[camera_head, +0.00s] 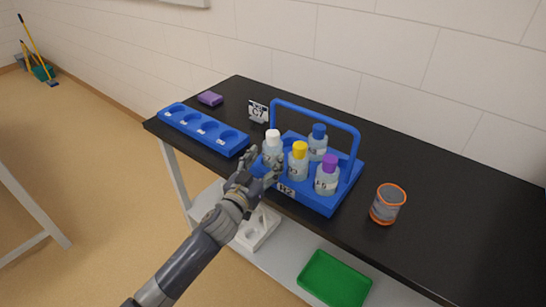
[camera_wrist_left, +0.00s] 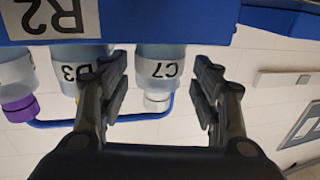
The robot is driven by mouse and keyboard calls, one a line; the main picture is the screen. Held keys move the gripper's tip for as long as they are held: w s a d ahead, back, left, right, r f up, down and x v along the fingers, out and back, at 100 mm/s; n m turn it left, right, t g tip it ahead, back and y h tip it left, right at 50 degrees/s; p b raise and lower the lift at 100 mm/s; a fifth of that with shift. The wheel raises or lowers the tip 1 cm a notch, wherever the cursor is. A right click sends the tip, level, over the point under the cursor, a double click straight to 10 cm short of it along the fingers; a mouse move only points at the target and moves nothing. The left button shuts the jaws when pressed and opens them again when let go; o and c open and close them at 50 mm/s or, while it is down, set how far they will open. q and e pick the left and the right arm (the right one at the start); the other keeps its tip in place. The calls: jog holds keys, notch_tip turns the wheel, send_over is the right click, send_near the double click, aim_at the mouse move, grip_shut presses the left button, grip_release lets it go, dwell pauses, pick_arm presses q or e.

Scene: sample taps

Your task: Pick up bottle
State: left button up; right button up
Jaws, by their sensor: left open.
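A blue carrier (camera_head: 345,190) with a hoop handle stands on the black bench and holds several clear bottles. The white-capped bottle (camera_head: 272,143) is at its left; in the left wrist view this bottle (camera_wrist_left: 160,66) appears upside down and reads C7. The others are a yellow-capped bottle (camera_head: 298,166), a purple-capped bottle (camera_head: 327,182) and a blue-capped bottle (camera_head: 317,147). My left gripper (camera_head: 265,164) is open at the carrier's left front. In the wrist view the C7 bottle shows between its fingers (camera_wrist_left: 161,88); I cannot tell whether they touch it. My right gripper is out of view.
A blue rack (camera_head: 203,132) with several round holes lies left on the bench (camera_head: 440,215). An orange-rimmed cup (camera_head: 388,204) stands right. A green tray (camera_head: 334,279) is on the lower shelf.

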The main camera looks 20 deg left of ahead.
aim_at(268, 155)
pick_arm(q)
jog(key=shift+w+d+r, duration=0.15)
jog(key=shift+w+r, duration=0.15)
jog(key=shift+w, duration=0.45)
jog(key=shift+w+d+f+p, duration=0.15)
jog(key=shift+w+p, duration=0.2)
jog(key=shift+w, duration=1.2)
jog(key=shift+w+d, duration=0.1)
jog(key=shift+w, duration=0.1)
jog(key=c, duration=0.9)
jog(key=shift+c, duration=0.7)
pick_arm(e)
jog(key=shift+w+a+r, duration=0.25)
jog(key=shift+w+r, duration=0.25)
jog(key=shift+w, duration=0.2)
